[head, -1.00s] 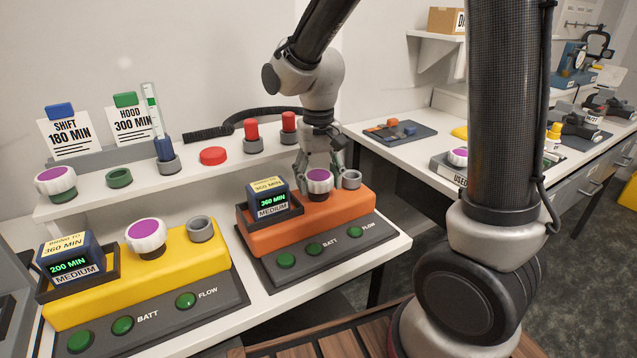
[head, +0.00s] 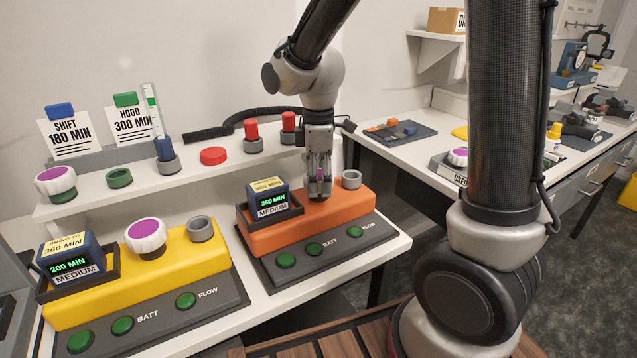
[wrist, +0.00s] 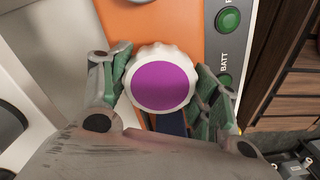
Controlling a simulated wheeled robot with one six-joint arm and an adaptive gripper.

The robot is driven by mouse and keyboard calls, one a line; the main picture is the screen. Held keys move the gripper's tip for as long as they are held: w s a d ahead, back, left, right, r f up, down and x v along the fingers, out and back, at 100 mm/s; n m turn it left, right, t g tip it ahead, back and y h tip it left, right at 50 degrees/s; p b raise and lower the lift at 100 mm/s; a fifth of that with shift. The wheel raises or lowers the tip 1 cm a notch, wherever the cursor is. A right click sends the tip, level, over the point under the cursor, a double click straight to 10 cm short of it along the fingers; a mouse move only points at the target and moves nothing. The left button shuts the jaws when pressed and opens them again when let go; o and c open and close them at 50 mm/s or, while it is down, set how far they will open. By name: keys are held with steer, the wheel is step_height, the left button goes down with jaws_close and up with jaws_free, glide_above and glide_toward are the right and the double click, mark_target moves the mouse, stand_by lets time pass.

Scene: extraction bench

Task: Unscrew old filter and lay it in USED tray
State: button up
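The old filter, a white ribbed knob with a purple top (wrist: 162,82), sits on the orange unit (head: 275,236). In the head view my gripper's fingers largely hide it, and only a sliver of purple shows. My gripper (head: 319,190) points down over it. In the wrist view its green-padded fingers (wrist: 162,85) press against both sides of the knob, so it is shut on the filter. The filter appears still at its seat; its thread is hidden. The USED tray (head: 447,174) is on the right-hand bench, partly behind my arm, with a white and purple filter in it.
A grey empty socket (head: 351,180) is just right of my gripper, and a battery box (head: 268,198) is just left. The yellow unit (head: 185,265) has its own purple-topped filter (head: 146,235). Red-capped posts (head: 252,132) stand on the shelf behind. A dark mat (head: 398,132) lies on the right bench.

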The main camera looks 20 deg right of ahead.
steer(key=o, duration=0.5)
steer(key=m, duration=1.2)
steer(key=shift+m, duration=0.4)
steer(key=m, duration=1.4)
steer(key=shift+m, duration=0.4)
